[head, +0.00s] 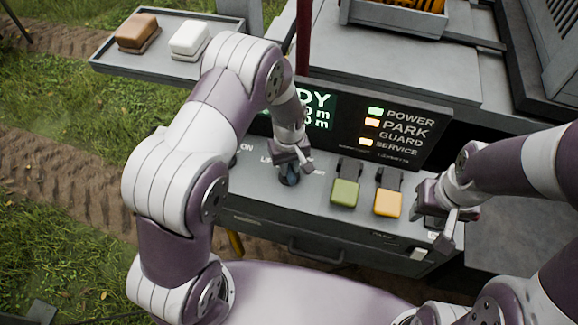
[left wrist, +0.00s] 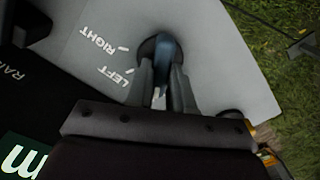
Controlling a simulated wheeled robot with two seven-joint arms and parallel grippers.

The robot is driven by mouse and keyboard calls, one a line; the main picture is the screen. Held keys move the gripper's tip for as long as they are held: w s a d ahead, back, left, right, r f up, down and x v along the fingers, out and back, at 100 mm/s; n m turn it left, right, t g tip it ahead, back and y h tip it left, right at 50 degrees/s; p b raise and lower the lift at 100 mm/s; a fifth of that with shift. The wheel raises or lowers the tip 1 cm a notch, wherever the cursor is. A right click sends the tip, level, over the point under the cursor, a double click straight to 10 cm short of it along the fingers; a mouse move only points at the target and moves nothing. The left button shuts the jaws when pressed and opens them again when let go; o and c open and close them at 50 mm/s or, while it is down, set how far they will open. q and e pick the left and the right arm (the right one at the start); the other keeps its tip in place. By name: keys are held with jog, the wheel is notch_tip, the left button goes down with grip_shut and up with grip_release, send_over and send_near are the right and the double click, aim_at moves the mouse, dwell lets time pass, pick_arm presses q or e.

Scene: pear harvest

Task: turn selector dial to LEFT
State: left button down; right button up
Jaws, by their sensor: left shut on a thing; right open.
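The selector dial (head: 289,176) is a dark round knob on the sloped grey control panel, mostly covered by my gripper in the head view. My left gripper (head: 290,160) is over the dial with its fingers down on it. In the left wrist view the fingers of my left gripper (left wrist: 163,75) are shut on the blue-grey handle of the dial (left wrist: 165,48). The printed words LEFT and RIGHT are beside it; which one the dial points at I cannot tell. My right gripper (head: 447,222) is open at the panel's right end.
A green switch cover (head: 345,192) and a yellow one (head: 388,203) stand right of the dial. Behind is a dark display (head: 385,135) with POWER, PARK, GUARD and SERVICE lights. A tray (head: 110,62) at the back left holds a brown and a white block.

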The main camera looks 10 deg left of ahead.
pick_arm(q)
jog(key=m, duration=0.2)
jog(key=m+b, duration=0.1)
jog(key=m, duration=0.2)
jog(key=shift+w+r+m, duration=0.15)
jog(key=shift+w+m, duration=0.1)
jog(key=shift+m, duration=0.05)
jog(key=m+b, duration=0.1)
jog(key=m, duration=0.3)
jog(key=shift+d+m, duration=0.1)
jog(key=shift+m, duration=0.3)
jog(key=shift+r, duration=0.1)
jog(key=c, duration=1.2)
grip_release()
jog(key=shift+c, duration=0.2)
jog(key=shift+o, duration=1.2)
jog(key=shift+s, duration=0.15)
jog(key=shift+b, duration=0.3)
